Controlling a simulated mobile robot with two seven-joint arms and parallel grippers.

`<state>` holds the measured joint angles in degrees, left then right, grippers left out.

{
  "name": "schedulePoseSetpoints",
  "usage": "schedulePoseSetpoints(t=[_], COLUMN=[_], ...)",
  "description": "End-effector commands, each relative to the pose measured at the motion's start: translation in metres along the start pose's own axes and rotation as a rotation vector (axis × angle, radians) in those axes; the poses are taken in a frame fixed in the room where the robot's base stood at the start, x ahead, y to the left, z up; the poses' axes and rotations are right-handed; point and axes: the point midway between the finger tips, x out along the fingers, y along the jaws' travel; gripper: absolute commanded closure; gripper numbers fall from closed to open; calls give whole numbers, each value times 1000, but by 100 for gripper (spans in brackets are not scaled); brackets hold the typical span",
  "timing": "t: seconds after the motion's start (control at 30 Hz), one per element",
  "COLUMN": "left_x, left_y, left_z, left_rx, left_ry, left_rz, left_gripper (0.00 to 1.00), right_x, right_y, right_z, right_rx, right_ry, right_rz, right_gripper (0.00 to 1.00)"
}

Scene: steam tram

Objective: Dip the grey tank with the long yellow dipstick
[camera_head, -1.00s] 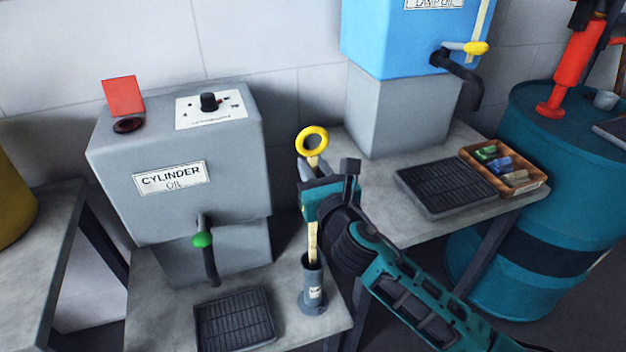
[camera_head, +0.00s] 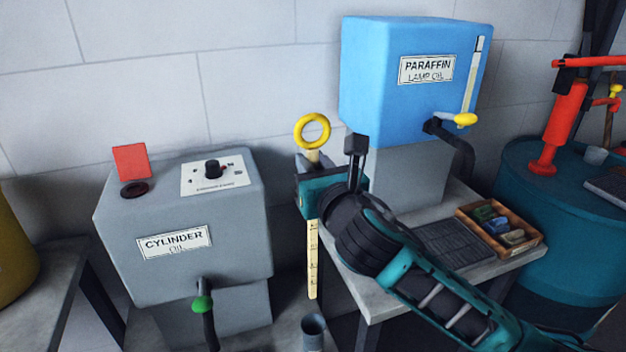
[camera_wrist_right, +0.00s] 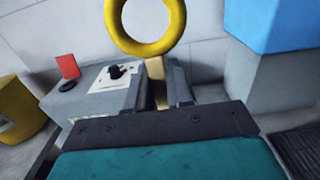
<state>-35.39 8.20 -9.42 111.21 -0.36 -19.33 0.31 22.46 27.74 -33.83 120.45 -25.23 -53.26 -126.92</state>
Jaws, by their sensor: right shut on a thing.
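The long yellow dipstick (camera_head: 313,262), with a ring on top, hangs upright in my right gripper (camera_head: 316,172), which is shut on it just below the ring. Its lower end is clear of the grey holder tube (camera_head: 313,330) on the bench. The ring also shows in the right wrist view (camera_wrist_right: 146,50). The grey tank (camera_head: 190,270), labelled CYLINDER OIL, stands to the left of the dipstick. On its top, a red flap (camera_head: 131,161) stands raised behind a dark round filler opening (camera_head: 134,189). My left gripper is not in view.
A blue paraffin tank (camera_head: 390,100) stands on a grey block at the right. A black drip tray (camera_head: 450,243) and a wooden box (camera_head: 500,252) sit before it. A dial plate (camera_head: 214,175) is on the grey tank's top. A green-handled tap (camera_head: 202,304) projects in front.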

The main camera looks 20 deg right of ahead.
Motion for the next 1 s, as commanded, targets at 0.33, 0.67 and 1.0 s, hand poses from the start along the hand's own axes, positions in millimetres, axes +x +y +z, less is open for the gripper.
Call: schedulePoseSetpoints(t=[0.33,0.67,1.0], left_x=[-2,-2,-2], left_y=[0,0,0], left_z=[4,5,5], left_rx=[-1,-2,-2], left_ry=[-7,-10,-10], left_rz=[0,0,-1], left_gripper=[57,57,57], right_x=[0,0,0], right_y=[0,0,0], right_z=[37,70,104], right_rx=[0,1,1], right_ry=[-5,-4,-5], right_rz=[-1,-1,0], right_gripper=[100,100,100])
